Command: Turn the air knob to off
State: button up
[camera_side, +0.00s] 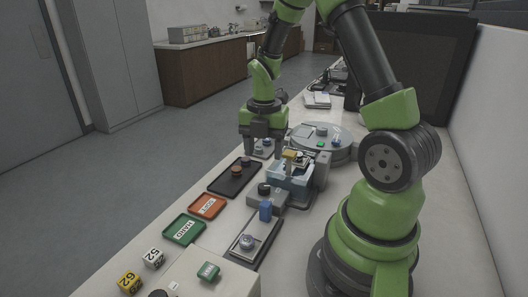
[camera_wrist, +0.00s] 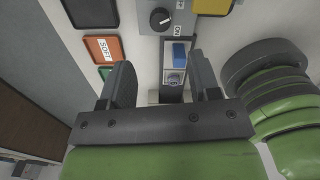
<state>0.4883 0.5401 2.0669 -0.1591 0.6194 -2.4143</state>
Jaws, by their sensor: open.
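A round black knob (camera_wrist: 160,18) with a white pointer mark sits on a grey housing (camera_wrist: 146,6) at the top of the wrist view. In the side view the black knob (camera_side: 264,189) sits on the grey housing in front of the press. I cannot read which setting its pointer marks. My gripper (camera_side: 265,146) is open and empty, behind the knob and apart from it. In the wrist view my gripper's (camera_wrist: 163,80) fingers are spread, with nothing between them.
A black tray (camera_side: 222,187), an orange tray (camera_side: 195,209) and a green tray (camera_side: 171,235) line the left edge. Numbered blocks (camera_side: 153,259) are at front left.

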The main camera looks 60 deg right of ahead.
aim_at(264, 186)
notch_tip(264, 186, down, 10)
jog(key=m, duration=0.4)
jog(key=shift+m, duration=0.4)
jog(key=shift+c, duration=0.3)
